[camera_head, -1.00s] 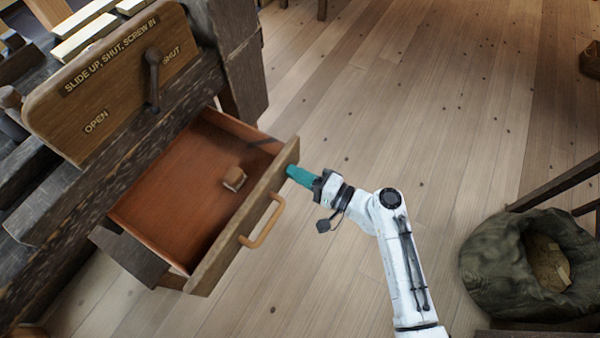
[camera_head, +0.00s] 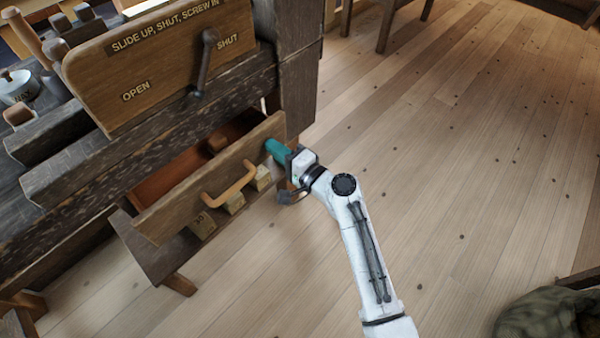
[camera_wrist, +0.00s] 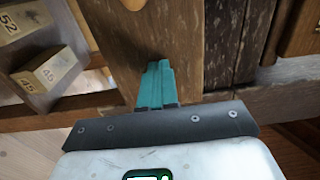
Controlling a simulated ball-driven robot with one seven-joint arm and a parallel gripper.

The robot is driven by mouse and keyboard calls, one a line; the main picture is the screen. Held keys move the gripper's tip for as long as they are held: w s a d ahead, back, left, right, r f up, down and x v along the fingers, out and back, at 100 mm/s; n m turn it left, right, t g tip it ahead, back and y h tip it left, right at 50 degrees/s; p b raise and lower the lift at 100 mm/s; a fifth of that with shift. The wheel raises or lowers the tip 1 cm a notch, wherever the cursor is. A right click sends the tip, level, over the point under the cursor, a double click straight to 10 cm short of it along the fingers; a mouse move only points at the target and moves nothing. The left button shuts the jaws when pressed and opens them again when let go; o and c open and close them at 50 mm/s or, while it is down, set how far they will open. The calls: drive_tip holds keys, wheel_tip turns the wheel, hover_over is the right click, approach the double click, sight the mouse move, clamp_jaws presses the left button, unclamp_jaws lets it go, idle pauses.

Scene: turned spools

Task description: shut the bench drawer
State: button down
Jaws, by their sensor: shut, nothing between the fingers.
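The bench drawer (camera_head: 180,208) is partly open, with a narrow strip of its reddish inside (camera_head: 170,178) showing behind the front. Its curved wooden handle (camera_head: 230,186) is on the front face. My gripper (camera_head: 272,148), with teal fingers, is shut and empty at the right end of the drawer front, not on the handle. The fingertips look to be against the wood, though exact contact is hard to tell. In the wrist view the shut teal fingers (camera_wrist: 156,82) point at a brown wooden face (camera_wrist: 150,45). A small brown piece (camera_head: 217,142) lies inside the drawer near the back.
A sloped board (camera_head: 150,65) marked OPEN and SHUT carries a dark lever (camera_head: 205,65) above the drawer. Pale numbered blocks (camera_wrist: 48,68) sit on a ledge below the drawer front. A bench leg (camera_head: 299,70) stands right of the drawer.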

sight(255, 131)
drive_tip(key=b+x, duration=0.2)
drive_tip(key=x, duration=0.4)
drive_tip(key=shift+f+b, duration=0.15)
drive_tip(key=shift+b, duration=0.25)
drive_tip(key=shift+w+a, duration=0.35)
drive_tip(key=shift+a, duration=0.15)
drive_tip(key=shift+w+r+b, duration=0.1)
drive_tip(key=shift+r+b, duration=0.2)
drive_tip(key=shift+r, duration=0.1)
